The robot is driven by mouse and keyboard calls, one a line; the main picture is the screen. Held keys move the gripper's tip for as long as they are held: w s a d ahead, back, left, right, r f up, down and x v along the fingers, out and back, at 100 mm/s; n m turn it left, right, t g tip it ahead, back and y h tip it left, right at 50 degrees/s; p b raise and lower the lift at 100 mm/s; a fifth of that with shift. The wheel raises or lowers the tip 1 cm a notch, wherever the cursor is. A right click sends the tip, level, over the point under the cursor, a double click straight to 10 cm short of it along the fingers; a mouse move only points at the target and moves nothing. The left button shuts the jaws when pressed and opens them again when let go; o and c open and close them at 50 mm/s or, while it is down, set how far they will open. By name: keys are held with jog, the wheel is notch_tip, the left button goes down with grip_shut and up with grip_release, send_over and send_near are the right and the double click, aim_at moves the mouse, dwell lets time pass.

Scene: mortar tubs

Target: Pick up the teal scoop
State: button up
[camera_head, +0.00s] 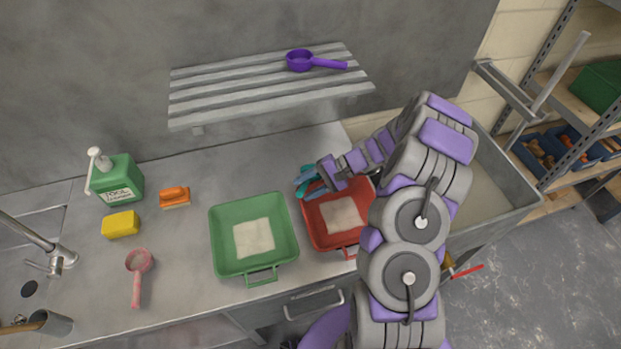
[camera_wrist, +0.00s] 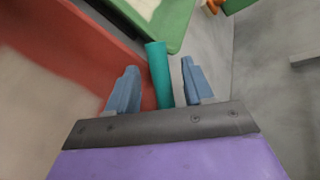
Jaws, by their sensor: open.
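The teal scoop shows in the wrist view as a teal handle (camera_wrist: 159,72) standing between the two blue-grey fingers of my gripper (camera_wrist: 159,67). The gripper is open, with a gap visible on the handle's right side; contact on the left is unclear. The scoop's bowl is not clearly visible. In the head view, my gripper (camera_head: 309,179) is low at the back left corner of the red tub (camera_head: 312,222). Small teal and blue parts show there, partly hidden by my arm.
A green tub (camera_head: 222,250) of pale powder stands left of the red tub. A pink scoop (camera_head: 138,272), yellow sponge (camera_head: 121,224), orange brush (camera_head: 175,196) and green pump bottle (camera_head: 120,180) are farther left. A purple scoop (camera_head: 302,61) lies on the slatted shelf (camera_head: 240,92) above.

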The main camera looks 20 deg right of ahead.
grip_shut()
dwell(0.4)
jog(key=shift+r, duration=0.1)
